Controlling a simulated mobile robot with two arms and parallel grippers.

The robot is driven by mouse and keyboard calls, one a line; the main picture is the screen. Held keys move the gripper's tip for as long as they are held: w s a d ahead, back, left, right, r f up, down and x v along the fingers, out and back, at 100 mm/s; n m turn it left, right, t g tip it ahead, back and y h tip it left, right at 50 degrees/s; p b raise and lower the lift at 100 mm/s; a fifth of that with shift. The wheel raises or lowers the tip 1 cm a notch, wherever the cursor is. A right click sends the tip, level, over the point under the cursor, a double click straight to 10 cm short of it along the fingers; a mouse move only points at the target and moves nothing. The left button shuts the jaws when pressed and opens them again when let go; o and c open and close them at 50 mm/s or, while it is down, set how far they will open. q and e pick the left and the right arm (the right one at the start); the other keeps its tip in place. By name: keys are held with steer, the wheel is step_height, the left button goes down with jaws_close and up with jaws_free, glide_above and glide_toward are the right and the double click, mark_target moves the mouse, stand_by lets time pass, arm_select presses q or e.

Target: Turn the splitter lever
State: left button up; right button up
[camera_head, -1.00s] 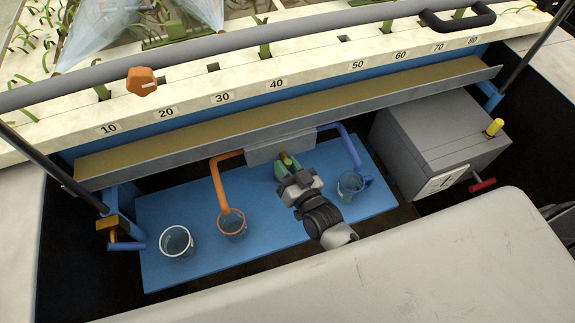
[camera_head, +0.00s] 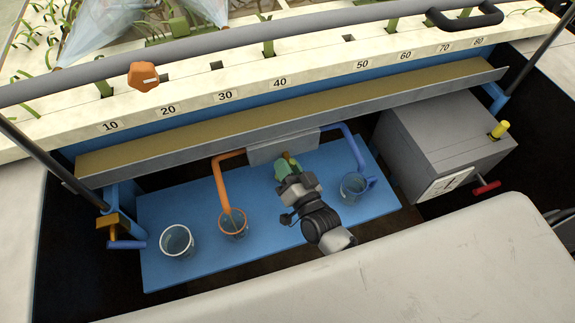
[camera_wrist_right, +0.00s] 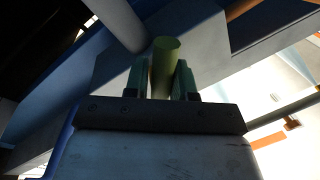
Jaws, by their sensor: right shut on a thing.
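The splitter is a grey box (camera_head: 283,148) under the long trough, with an orange pipe (camera_head: 221,183) on its left and a blue pipe (camera_head: 355,147) on its right. Its lever has a yellow-green grip (camera_wrist_right: 165,62) standing between my right gripper's fingers in the wrist view. My right gripper (camera_head: 287,166) is shut on this lever just in front of the grey box. In the head view the gripper's green fingers hide most of the lever. My left gripper is not in view.
A clear cup (camera_head: 177,242), an orange-rimmed cup (camera_head: 233,223) and a blue-rimmed cup (camera_head: 352,187) stand on the blue shelf (camera_head: 170,208). A grey box with a yellow knob (camera_head: 499,129) and red handle stands at right. The trough (camera_head: 300,112) runs above.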

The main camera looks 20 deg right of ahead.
steer(key=shift+a, duration=0.15)
steer(key=o, duration=0.8)
steer(key=shift+r, duration=0.1)
steer(key=shift+o, duration=0.2)
steer(key=shift+s, duration=0.1)
steer(key=shift+s, duration=0.2)
steer(key=b+v, duration=0.1)
steer(key=v, duration=0.9)
steer(key=shift+s, duration=0.15)
